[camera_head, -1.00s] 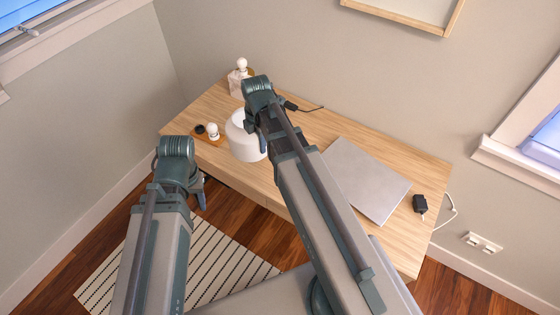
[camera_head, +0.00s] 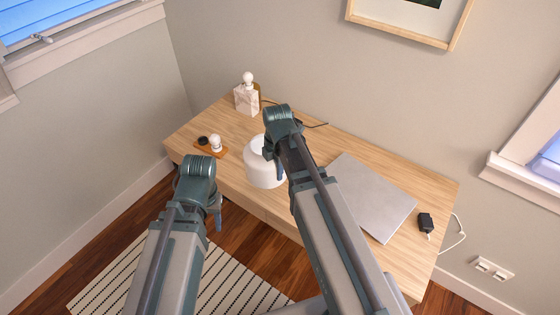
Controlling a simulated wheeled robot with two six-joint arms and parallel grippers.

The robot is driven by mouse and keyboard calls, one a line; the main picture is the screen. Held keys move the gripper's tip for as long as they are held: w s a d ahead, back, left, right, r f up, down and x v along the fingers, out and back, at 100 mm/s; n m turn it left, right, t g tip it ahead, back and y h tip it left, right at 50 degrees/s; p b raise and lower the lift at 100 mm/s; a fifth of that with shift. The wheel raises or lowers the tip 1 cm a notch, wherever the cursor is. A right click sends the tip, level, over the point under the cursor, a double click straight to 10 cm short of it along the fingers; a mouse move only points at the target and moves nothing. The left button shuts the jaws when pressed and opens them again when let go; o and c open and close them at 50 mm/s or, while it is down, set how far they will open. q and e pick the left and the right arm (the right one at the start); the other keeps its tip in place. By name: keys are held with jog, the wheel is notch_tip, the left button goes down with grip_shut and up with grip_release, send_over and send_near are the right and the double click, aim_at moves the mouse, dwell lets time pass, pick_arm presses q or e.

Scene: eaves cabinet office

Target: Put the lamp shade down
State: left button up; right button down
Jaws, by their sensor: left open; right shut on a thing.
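A white lamp shade (camera_head: 262,172) is at the front left part of the wooden desk. My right gripper (camera_head: 272,158) is shut on it at its right side, and the arm hides part of the shade. I cannot tell whether the shade touches the desk top. My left gripper (camera_head: 214,208) is open and empty, in front of the desk's front edge and apart from the shade. Its fingers are mostly hidden by its own wrist.
On the desk (camera_head: 320,141) stand a marble lamp base with a bulb (camera_head: 247,98) at the back left and a small bulb on a wooden tray (camera_head: 215,145). A grey laptop (camera_head: 372,196) and a black adapter (camera_head: 425,223) lie to the right. A striped rug (camera_head: 150,265) covers the floor.

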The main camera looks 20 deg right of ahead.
jog(key=w+d, duration=0.1)
jog(key=w, duration=0.1)
jog(key=w+d, duration=0.1)
jog(key=w, duration=0.1)
jog(key=w+d, duration=0.1)
jog(key=w, duration=0.1)
jog(key=shift+w+d+f, duration=0.2)
jog(key=shift+d+f, duration=0.15)
jog(key=shift+d, duration=0.05)
jog(key=shift+w+d+b, duration=0.25)
jog(key=shift+w+b, duration=0.05)
jog(key=shift+w, duration=0.15)
notch_tip(320, 180, down, 4)
jog(key=b, duration=0.3)
jog(key=shift+s+r, duration=0.15)
jog(key=shift+b, duration=0.4)
jog(key=c, duration=0.5)
grip_release()
jog(key=shift+c, duration=0.2)
